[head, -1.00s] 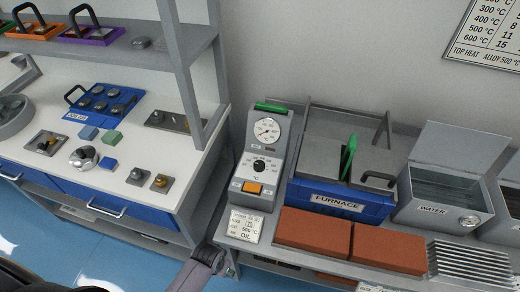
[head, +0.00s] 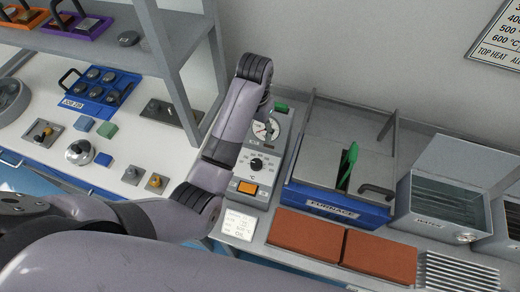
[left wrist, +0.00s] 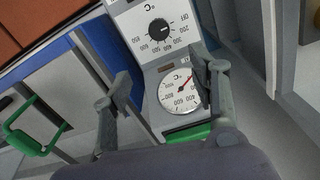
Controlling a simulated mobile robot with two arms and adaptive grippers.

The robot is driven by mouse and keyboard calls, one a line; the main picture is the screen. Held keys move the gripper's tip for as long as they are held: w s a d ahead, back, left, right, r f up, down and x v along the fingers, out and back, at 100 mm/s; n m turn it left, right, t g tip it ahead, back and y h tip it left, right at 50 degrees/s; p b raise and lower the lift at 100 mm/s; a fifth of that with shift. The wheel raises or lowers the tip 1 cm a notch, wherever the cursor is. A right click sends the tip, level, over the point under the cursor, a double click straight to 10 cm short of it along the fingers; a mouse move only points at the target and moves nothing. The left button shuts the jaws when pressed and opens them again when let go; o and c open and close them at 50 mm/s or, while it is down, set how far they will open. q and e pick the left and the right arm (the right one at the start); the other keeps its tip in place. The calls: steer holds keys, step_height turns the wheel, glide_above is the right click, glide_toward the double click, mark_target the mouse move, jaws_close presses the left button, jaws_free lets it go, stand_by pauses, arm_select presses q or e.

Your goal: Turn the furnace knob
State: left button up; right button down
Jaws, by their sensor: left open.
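The furnace knob (head: 257,164) is a black dial on a grey control panel beside the blue furnace (head: 335,207). It also shows in the left wrist view (left wrist: 158,30), ringed by temperature numbers. A round gauge (head: 262,131) with a red needle sits behind the knob on the panel. My left gripper (head: 266,106) hangs over the gauge end, partly hidden by my wrist. In the left wrist view the gripper (left wrist: 162,84) is open and empty, its fingers spread over the gauge, apart from the knob. My right gripper is not seen.
An orange switch (head: 247,188) is on the panel's front. Red bricks (head: 306,235) lie before the furnace, and a water tank (head: 436,205) stands right. A green handle (head: 347,165) rises from the furnace top. A shelf post (head: 168,75) stands left of my arm.

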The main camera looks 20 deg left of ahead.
arm_select(q)
glide_above(256, 163)
step_height(256, 163, down, 6)
step_height(256, 163, down, 10)
steer(key=shift+r, duration=0.1)
steer(key=shift+f, duration=0.5)
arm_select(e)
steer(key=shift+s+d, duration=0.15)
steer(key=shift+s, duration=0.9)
arm_select(q)
steer(key=shift+c, duration=0.5)
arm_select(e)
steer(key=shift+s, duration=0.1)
arm_select(q)
steer(key=c, duration=1.1)
